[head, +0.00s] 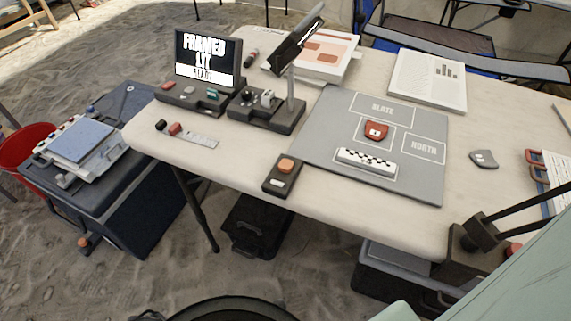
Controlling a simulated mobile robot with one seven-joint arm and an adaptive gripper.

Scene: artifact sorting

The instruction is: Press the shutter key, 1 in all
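The shutter key appears to be the small dark box (283,178) with an orange button (286,165) on top, near the table's front edge, left of the grey mat. Nothing covers the button, and I cannot tell whether it is pressed down. A black screen (207,57) at the back left reads "FRAMED", "LIT" and "READY". A red artifact (376,130) with a small white mark lies on the grey mat (330,110), between the outlined "SLATE" and "NORTH" fields. A black-and-white scale bar (366,161) lies in front of it. My gripper is not in view.
A small white scale strip (198,140) lies nearby. A dark lamp-like fixture (478,235) stands front right. The white tabletop (235,160) is clear just left of the key.

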